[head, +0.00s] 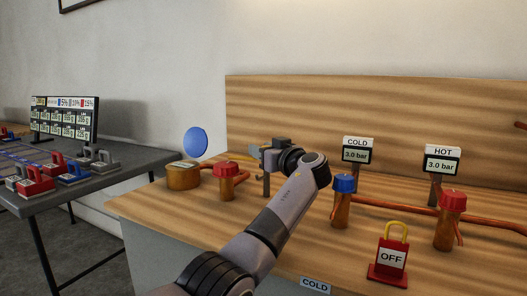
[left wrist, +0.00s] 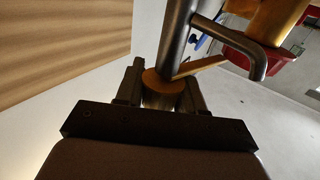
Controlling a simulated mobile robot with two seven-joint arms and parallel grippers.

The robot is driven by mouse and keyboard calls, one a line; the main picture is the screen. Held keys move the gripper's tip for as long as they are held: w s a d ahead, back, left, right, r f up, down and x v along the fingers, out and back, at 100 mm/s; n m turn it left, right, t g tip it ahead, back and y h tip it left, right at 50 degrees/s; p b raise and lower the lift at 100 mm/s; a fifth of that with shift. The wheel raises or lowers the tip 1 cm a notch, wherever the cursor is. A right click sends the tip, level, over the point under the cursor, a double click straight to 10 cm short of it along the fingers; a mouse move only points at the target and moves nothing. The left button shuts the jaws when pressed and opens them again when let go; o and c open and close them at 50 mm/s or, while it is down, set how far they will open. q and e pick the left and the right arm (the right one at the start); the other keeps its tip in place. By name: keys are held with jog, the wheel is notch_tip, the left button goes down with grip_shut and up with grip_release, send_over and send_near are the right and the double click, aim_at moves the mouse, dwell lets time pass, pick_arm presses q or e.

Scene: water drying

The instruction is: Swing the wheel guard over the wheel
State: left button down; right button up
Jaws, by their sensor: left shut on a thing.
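My left gripper (head: 262,156) is at the grey post (head: 266,186) on the wooden bench, just right of a red wheel (head: 226,168). In the left wrist view its fingers (left wrist: 161,88) are shut on a short round piece with a brownish end (left wrist: 157,79). This piece sits against a grey metal bar (left wrist: 176,38); a bent grey rod (left wrist: 252,52) runs beside it. I cannot tell for sure which part is the wheel guard. A blue wheel (head: 345,184) and another red wheel (head: 453,201) stand further right. My right gripper is not in view.
A blue disc (head: 195,141) stands above a brass pot (head: 183,176) at left. COLD (head: 357,155) and HOT (head: 442,164) gauges stand behind the pipes. A red OFF lock (head: 389,263) is near the front. A dark table (head: 120,172) is further left.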

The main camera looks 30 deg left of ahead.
pick_arm(q)
jog(key=c, duration=0.8)
grip_release()
jog(key=shift+r, duration=0.1)
jog(key=shift+p+v, duration=0.3)
jog(key=shift+v, duration=3.3)
